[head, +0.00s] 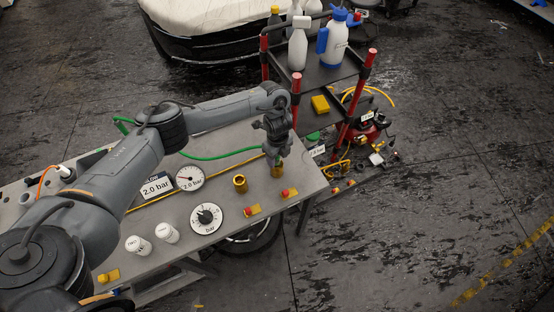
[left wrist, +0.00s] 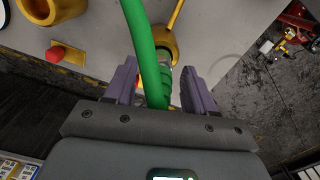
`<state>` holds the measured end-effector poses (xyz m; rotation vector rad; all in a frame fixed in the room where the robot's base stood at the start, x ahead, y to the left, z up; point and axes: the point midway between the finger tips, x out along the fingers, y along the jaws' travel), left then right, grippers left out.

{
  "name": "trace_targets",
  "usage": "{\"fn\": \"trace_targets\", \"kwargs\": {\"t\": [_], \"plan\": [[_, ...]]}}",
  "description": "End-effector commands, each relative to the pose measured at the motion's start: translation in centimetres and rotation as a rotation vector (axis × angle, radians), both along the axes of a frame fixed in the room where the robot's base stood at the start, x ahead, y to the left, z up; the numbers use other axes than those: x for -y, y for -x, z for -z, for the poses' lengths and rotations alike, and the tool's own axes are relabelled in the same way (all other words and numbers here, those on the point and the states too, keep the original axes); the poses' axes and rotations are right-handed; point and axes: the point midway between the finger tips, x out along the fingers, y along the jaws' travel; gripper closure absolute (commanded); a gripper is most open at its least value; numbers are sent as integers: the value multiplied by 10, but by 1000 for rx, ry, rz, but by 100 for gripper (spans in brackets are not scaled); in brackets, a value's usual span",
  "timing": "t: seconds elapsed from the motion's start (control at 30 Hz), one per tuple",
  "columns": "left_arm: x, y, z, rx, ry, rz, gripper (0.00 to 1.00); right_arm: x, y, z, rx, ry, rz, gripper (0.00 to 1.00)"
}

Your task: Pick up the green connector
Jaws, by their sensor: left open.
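My left gripper (head: 275,158) is above the right part of the grey bench, pointing down over a brass socket (head: 278,171). In the left wrist view the jaws of my left gripper (left wrist: 157,88) are apart, one on each side of the green connector (left wrist: 165,78). The connector is on the end of a green hose (left wrist: 141,38), and its tip is partly hidden by the hose and jaws. I cannot tell whether either finger touches it. The green hose (head: 222,156) also shows in the head view, running across the bench to the gripper. My right gripper is not in view.
The grey bench (head: 225,225) holds a second brass socket (head: 240,184), a gauge (head: 190,178), a dial (head: 206,218) and red-yellow valves (head: 252,210). A cart (head: 325,75) with bottles stands behind. Open floor lies to the right.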

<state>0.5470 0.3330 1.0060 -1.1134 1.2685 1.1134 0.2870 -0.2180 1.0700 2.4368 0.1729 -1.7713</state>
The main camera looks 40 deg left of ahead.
Motion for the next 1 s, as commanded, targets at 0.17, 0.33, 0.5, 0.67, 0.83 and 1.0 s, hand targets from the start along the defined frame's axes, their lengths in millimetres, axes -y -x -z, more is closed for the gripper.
{"fn": "trace_targets", "kwargs": {"t": [0.17, 0.33, 0.5, 0.67, 0.83, 1.0], "plan": [[0, 1, 12, -1, -1, 0, 46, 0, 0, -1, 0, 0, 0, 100], [0, 0, 13, 0, -1, 0, 46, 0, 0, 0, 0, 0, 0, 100], [0, 0, 13, 0, -1, 0, 62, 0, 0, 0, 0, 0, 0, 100], [0, 0, 12, 0, -1, 0, 87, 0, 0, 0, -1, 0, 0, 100], [0, 0, 12, 1, 0, 0, 100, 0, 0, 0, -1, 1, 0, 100], [0, 0, 12, 1, 0, 0, 100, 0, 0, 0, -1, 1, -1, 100]]}}
